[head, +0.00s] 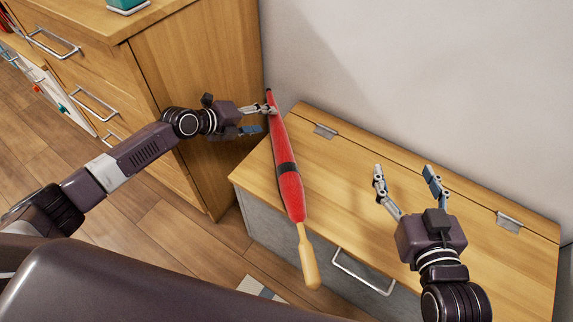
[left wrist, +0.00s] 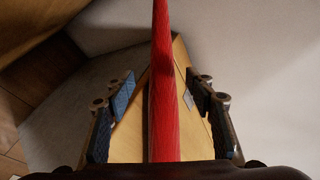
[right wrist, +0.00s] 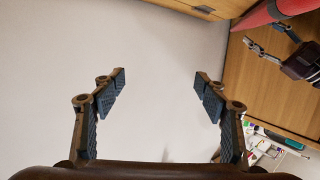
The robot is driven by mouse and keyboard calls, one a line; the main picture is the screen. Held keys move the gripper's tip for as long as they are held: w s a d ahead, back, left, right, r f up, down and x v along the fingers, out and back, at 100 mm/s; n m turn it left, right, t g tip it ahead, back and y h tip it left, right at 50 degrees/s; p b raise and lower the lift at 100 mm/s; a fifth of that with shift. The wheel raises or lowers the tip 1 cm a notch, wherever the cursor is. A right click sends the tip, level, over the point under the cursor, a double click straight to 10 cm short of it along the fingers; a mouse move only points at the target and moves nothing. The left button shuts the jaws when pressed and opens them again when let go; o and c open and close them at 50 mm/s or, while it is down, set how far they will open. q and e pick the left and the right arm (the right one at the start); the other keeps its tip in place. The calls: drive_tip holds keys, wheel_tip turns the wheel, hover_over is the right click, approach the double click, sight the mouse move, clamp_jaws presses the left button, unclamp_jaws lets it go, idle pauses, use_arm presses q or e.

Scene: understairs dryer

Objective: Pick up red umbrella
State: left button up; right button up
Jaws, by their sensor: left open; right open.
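The red umbrella (head: 285,168) is closed, with a black band and a light wooden handle (head: 307,262). It lies over the left part of the wooden chest lid, its handle reaching past the front edge. My left gripper (head: 267,118) is open at the umbrella's far, narrow end. In the left wrist view the umbrella (left wrist: 163,100) runs between the two open fingers, with gaps on both sides. My right gripper (head: 403,172) is open and empty above the right part of the lid. Part of the umbrella also shows in the right wrist view (right wrist: 272,12).
The chest lid (head: 345,190) has metal hinges at the back and a metal handle (head: 362,272) on its front. A wooden drawer cabinet (head: 200,75) stands at the left, close to my left arm. A grey wall (head: 430,80) rises behind. The lid's middle is clear.

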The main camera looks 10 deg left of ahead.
sight(270, 118)
use_arm(q)
drive_tip(key=x, duration=0.3)
drive_tip(key=shift+w+d+f+b, duration=0.1)
drive_tip(key=shift+w+d+b, duration=0.05)
drive_tip(key=shift+w+b, duration=0.2)
drive_tip(key=shift+w+f, duration=0.1)
use_arm(e)
drive_tip(key=r, duration=0.1)
drive_tip(key=r+t, duration=0.1)
drive_tip(key=w+r+t, duration=0.1)
drive_tip(key=r, duration=0.1)
drive_tip(key=shift+a+r+y, duration=0.1)
drive_tip(key=shift+a+y, duration=0.2)
drive_tip(key=shift+a, duration=0.1)
use_arm(q)
clamp_jaws()
